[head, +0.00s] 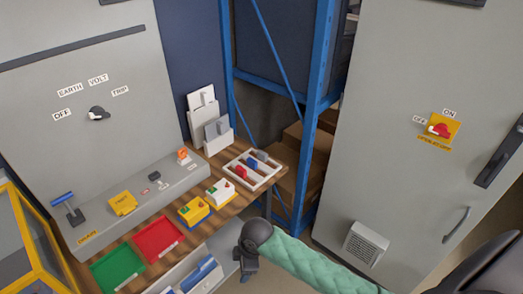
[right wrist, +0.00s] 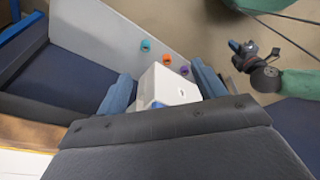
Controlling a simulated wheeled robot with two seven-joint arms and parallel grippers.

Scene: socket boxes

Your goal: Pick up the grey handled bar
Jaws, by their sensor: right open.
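A small grey piece (head: 262,155), which looks like the grey handled bar, lies at the back of a white compartment tray (head: 238,180) on the wooden bench. A blue piece (head: 251,163) and a red piece (head: 240,172) lie in the same tray. The grey piece is too small to make out its handle. My right gripper (right wrist: 162,88) shows in the right wrist view with its fingers apart. A white block with a blue part (right wrist: 172,88) appears between the fingers; I cannot tell how far beyond them it is. The grey piece is not recognisable there. My left gripper is not seen.
Red (head: 158,237) and green (head: 118,262) trays and small yellow (head: 194,210) and white (head: 221,192) boxes are on the bench. A grey sloped panel (head: 100,222) runs behind them. A green quilted arm-like part (head: 310,262) with a dark end stands right of the bench.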

